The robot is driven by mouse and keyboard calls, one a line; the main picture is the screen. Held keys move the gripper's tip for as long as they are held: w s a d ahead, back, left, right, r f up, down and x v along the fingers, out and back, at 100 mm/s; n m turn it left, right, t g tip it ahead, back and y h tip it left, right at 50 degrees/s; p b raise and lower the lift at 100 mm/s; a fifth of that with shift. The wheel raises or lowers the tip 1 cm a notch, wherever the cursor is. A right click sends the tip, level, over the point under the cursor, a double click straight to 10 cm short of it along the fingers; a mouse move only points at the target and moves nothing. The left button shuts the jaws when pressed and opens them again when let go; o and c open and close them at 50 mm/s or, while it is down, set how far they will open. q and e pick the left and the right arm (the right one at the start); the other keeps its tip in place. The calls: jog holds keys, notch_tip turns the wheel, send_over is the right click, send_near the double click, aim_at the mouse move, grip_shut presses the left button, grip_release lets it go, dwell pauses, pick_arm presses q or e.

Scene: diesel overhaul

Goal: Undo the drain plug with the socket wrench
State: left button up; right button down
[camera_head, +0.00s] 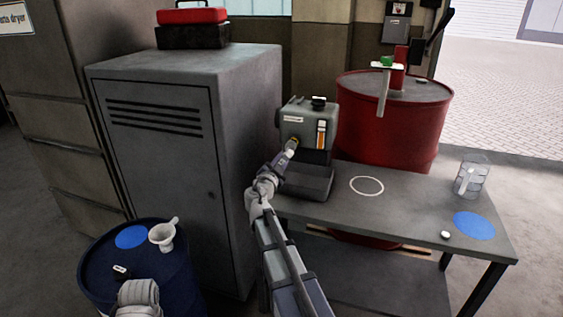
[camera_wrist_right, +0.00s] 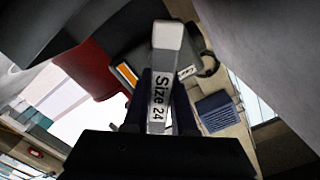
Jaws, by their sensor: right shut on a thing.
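A grey-green device (camera_head: 306,118) with an orange stripe stands on the grey workbench. A small brass-coloured spot low on its front may be the drain plug (camera_head: 294,140); it is too small to be sure. My right gripper (camera_head: 286,156) is close in front of this spot. It is shut on a light grey wrench (camera_wrist_right: 167,45) labelled "Size 24", which points away from the fingers towards the device. I cannot tell whether its end touches the plug.
The workbench (camera_head: 410,212) also bears a glass jar (camera_head: 472,178), a blue disc (camera_head: 474,225) and a white ring. A red drum (camera_head: 392,120) stands behind it. A grey cabinet (camera_head: 160,150) stands left.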

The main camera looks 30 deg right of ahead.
jog(key=m, duration=0.4)
jog(key=shift+r, duration=0.1)
dwell(0.5)
jog(key=shift+d, duration=0.1)
